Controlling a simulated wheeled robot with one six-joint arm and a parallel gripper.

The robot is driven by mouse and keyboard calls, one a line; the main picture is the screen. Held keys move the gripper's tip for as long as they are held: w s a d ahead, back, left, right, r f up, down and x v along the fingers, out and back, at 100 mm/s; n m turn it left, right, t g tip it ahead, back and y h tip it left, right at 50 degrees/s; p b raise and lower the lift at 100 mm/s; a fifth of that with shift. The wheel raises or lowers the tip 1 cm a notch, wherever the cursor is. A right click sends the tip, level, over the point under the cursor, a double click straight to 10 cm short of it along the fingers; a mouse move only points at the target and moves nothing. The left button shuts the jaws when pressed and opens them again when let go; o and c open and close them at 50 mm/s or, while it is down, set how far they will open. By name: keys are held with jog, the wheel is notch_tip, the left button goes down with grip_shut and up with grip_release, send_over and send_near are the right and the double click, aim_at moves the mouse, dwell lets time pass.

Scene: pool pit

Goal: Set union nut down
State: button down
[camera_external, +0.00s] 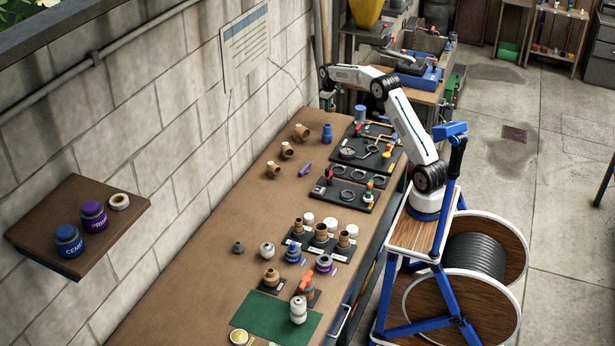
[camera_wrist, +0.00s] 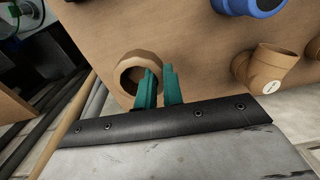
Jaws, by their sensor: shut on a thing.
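The union nut (camera_wrist: 133,66) looks like a tan-brown ring in the wrist view. It sits at the teal fingertips of my gripper (camera_wrist: 160,76), with its near wall between the two fingers. The gripper is shut on that wall. The bench top shows behind the nut; I cannot tell whether the nut touches it. In the external view my gripper (camera_external: 327,97) is at the far end of the wooden bench (camera_external: 215,250), near the block wall. The nut cannot be made out there.
Brown pipe fittings (camera_external: 301,132) and a blue fitting (camera_external: 327,133) stand on the bench near my gripper. A brown tee (camera_wrist: 274,66) shows at right in the wrist view. Black tool trays (camera_external: 345,192) line the right edge. The bench's left-middle is clear.

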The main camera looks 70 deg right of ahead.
jog(key=w+a+r+n, duration=0.1)
jog(key=a+r, duration=0.1)
jog(key=a, duration=0.3)
jog(key=w+a+r, duration=0.2)
jog(key=a, duration=0.3)
jog(key=m, duration=0.4)
send_over(313, 159)
notch_tip(313, 159, down, 4)
notch_tip(313, 159, down, 10)
jog(key=shift+a+r, duration=0.15)
jog(key=shift+r, duration=0.05)
jog(key=c, duration=1.5)
grip_release()
jog(key=shift+f, duration=0.15)
